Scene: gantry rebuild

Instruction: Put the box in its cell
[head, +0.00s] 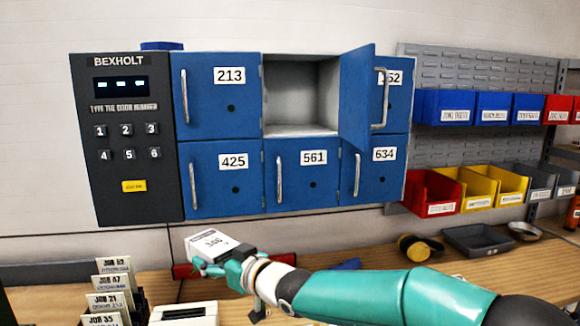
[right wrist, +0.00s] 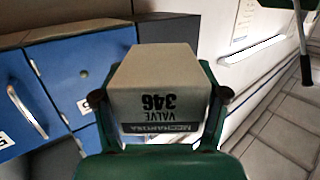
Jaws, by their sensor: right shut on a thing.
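A small white box (head: 208,243) with a printed label is in my right gripper (head: 222,264), below the lockers in the head view. In the right wrist view the box (right wrist: 160,85) sits between both fingers, its label reading VALVE 346. The blue locker bank (head: 232,180) hangs on the wall. Its top middle cell (head: 300,95) is open and looks empty. That cell's door (head: 357,100) is swung out to the right and partly covers another door. Doors 213, 425, 561 and 634 are shut. My left gripper is not in view.
A black keypad panel (head: 126,165) marked BEXHOLT is left of the lockers. Job cards (head: 113,285) and a white device (head: 185,313) stand on the bench at lower left. Coloured bins (head: 445,107) hang at right. A grey tray (head: 478,240) lies on the bench.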

